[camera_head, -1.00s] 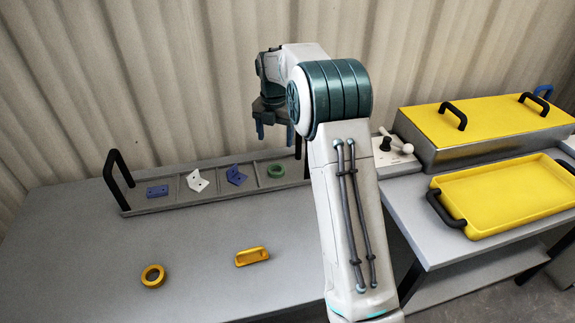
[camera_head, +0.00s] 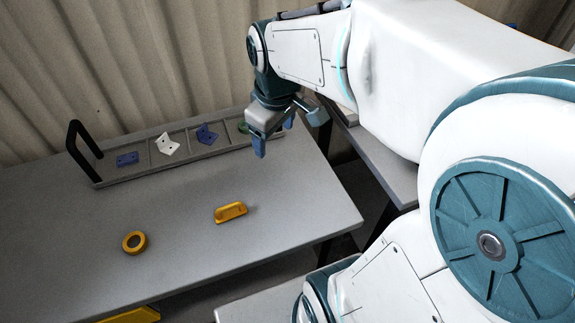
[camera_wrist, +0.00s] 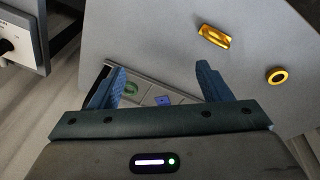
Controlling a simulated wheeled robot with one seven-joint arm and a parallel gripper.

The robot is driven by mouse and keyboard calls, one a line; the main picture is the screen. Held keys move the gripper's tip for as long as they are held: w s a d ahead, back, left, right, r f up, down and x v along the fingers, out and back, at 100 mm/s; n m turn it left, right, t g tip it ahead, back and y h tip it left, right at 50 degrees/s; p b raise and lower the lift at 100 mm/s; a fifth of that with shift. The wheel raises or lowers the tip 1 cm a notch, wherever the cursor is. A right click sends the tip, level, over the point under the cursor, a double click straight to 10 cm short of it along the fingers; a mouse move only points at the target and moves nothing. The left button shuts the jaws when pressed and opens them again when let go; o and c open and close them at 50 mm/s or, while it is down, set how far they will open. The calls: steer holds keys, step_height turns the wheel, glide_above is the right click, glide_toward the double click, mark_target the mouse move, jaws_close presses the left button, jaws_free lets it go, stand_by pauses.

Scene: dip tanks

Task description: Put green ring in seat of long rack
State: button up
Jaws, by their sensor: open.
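The green ring (camera_head: 243,127) lies in the right-end compartment of the long rack (camera_head: 188,146), partly hidden behind my gripper in the head view. In the wrist view the green ring (camera_wrist: 131,89) shows near the left finger, lying in the rack (camera_wrist: 147,94). My gripper (camera_head: 274,136) is open and empty, above the table near the rack's right end, apart from the ring. In the wrist view its two blue fingers (camera_wrist: 160,70) are spread, with the table below.
A black handle (camera_head: 84,140) rises at the rack's left end. A yellow ring (camera_head: 134,242) and a yellow handle-shaped part (camera_head: 231,212) lie on the otherwise clear table front.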

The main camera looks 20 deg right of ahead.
steer(key=s+f+m, duration=0.3)
steer(key=s+m, duration=0.3)
steer(key=s, duration=0.2)
steer(key=shift+s+m+t, duration=0.15)
steer(key=shift+m+t, duration=0.15)
steer(key=shift+r, duration=0.1)
stand_by(0.6)
